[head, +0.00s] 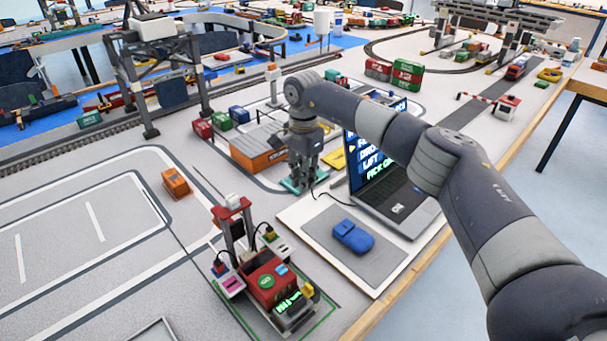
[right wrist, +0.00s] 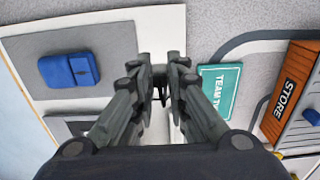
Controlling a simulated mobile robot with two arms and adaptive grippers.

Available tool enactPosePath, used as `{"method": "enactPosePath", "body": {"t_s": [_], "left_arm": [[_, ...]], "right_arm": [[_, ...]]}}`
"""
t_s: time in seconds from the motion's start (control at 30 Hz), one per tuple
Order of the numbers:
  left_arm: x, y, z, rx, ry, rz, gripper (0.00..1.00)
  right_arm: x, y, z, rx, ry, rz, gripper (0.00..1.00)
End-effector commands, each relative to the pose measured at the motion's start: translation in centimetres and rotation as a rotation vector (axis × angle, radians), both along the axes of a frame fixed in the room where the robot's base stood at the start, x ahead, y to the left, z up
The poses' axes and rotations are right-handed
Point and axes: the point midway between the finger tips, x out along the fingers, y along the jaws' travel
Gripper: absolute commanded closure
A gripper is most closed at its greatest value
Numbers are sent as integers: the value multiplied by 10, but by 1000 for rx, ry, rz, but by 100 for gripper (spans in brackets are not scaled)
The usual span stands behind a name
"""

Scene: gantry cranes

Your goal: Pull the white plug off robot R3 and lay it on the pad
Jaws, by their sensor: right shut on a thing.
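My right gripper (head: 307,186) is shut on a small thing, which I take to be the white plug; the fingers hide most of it. In the right wrist view the fingertips (right wrist: 162,85) are close together, with a dark bit between them. A thin dark cable (head: 338,194) runs from near the fingertips toward the laptop. My left gripper is out of view.
An open laptop (head: 397,207) stands close right of the gripper. A teal team sign (right wrist: 220,92) lies beside it, and an orange STORE block (head: 257,150) stands behind. A gantry crane (head: 155,75) is at the back left.

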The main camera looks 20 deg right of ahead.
Motion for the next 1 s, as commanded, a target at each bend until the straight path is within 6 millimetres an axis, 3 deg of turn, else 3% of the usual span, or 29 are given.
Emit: {"method": "enactPosePath", "body": {"t_s": [0.43,0.8,1.0], "left_arm": [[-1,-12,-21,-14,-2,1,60],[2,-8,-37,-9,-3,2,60],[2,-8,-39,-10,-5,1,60]], "right_arm": [[0,0,-40,0,0,0,100],[0,0,-69,0,0,0,100],[0,0,-76,1,-2,0,100]]}}
